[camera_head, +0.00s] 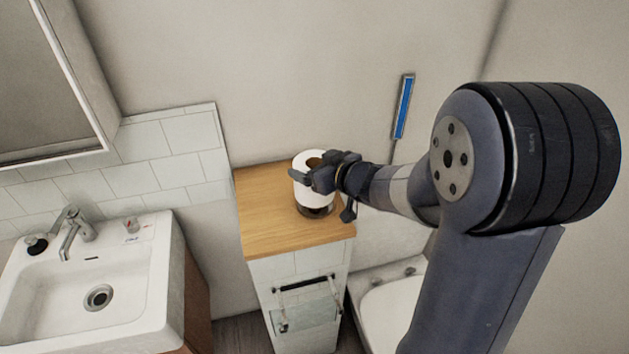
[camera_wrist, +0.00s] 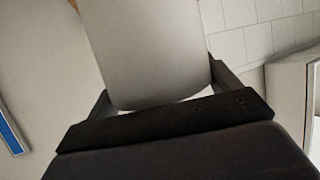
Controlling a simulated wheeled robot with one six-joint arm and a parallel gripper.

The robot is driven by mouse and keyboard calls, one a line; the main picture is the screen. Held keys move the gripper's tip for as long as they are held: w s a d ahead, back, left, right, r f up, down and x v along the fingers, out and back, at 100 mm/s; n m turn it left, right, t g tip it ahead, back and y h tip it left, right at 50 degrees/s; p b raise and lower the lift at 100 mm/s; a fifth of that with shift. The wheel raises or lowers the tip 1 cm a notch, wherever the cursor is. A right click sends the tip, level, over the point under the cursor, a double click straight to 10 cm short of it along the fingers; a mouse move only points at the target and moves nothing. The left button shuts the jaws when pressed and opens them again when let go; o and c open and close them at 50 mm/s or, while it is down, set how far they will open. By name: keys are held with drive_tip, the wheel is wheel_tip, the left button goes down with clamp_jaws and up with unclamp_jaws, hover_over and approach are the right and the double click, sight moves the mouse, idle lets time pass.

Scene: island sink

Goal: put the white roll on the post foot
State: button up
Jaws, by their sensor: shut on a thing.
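The white roll (camera_head: 309,168) is above the wooden top of the low tiled block, with its brown core hole facing up. My gripper (camera_head: 312,180) is shut on the roll from the right side. In the wrist view the roll (camera_wrist: 150,50) fills the space between the two fingers (camera_wrist: 158,88). A dark round foot (camera_head: 316,211) shows just below the roll on the wooden top. The post itself is hidden, and I cannot tell whether the roll touches the foot.
The wooden top (camera_head: 268,215) is clear around the foot. A white sink (camera_head: 130,285) with a tap (camera_head: 72,230) stands at the left. A towel rail (camera_head: 305,284) is on the block's front. A white basin or toilet (camera_head: 390,310) is at the lower right.

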drive_tip(key=shift+f+b, duration=0.35)
drive_tip(key=shift+f, duration=1.35)
drive_tip(key=shift+f, duration=0.15)
drive_tip(key=o, duration=0.9)
drive_tip(key=shift+r, duration=0.2)
drive_tip(key=p+v, duration=0.1)
drive_tip(key=v, duration=1.1)
drive_tip(key=shift+p, duration=0.3)
